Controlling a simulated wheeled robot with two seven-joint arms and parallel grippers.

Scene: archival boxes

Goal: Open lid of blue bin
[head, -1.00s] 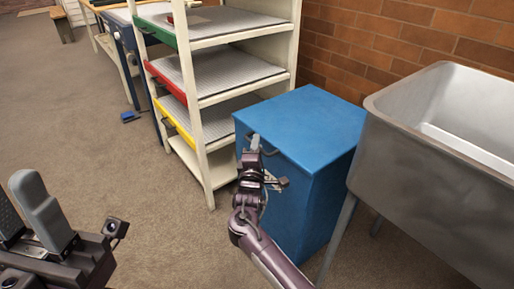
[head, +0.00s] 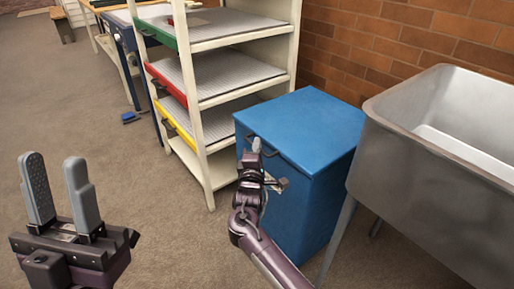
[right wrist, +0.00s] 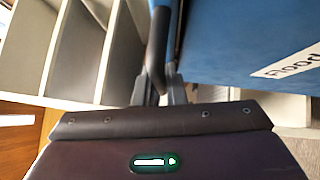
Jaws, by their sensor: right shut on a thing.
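The blue bin (head: 290,200) stands between the shelf rack and the metal sink. Its blue lid (head: 312,122) looks flat and closed in the head view. A dark handle (head: 271,153) runs along the lid's front edge, partly hidden by my gripper. My right gripper (head: 256,146) is at this handle. In the right wrist view, the dark handle bar (right wrist: 158,45) runs between the fingers, which are shut on it. The bin's blue side (right wrist: 230,40) with a white label shows there too. My left gripper (head: 58,162) is open and empty, fingers up, at the lower left.
A white shelf rack (head: 203,125) with green, red and yellow shelf edges stands just left of the bin. A metal sink (head: 425,165) stands close on the right. A brick wall (head: 350,45) is behind.

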